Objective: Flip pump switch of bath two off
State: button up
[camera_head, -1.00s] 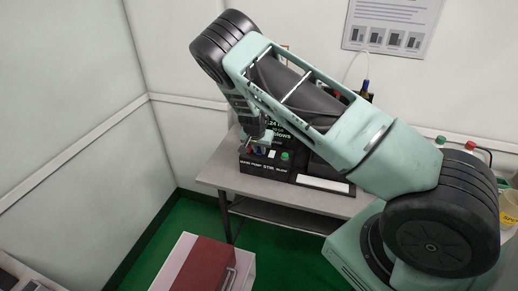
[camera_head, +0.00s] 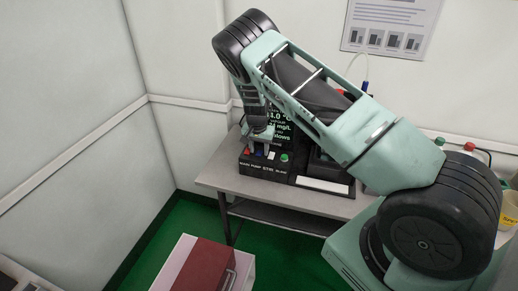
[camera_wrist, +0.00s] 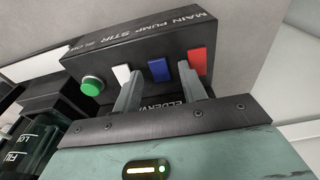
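A black control box (camera_head: 265,168) stands on the grey table, its front labelled MAIN, PUMP, STIR, BLOW. In the wrist view the box (camera_wrist: 140,50) carries a red switch (camera_wrist: 200,62), a blue switch (camera_wrist: 158,70), a white switch (camera_wrist: 121,74) and a round green button (camera_wrist: 92,85). The blue one lines up with the PUMP label. My gripper (camera_wrist: 160,80) is open and empty. Its fingertips lie either side of the blue switch, near the white and red ones; contact cannot be told. In the head view my gripper (camera_head: 262,143) is over the box. No bath number is readable.
A red and white box (camera_head: 205,265) stands on the green floor. Red- and green-capped bottles stand at far right.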

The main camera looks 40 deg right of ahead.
notch_tip(320, 180, up, 17)
jog(key=s+a+b, duration=0.1)
jog(key=b, duration=0.2)
jog(key=shift+s+a, duration=0.2)
jog(key=shift+a, duration=0.2)
jog(key=shift+r, duration=0.1)
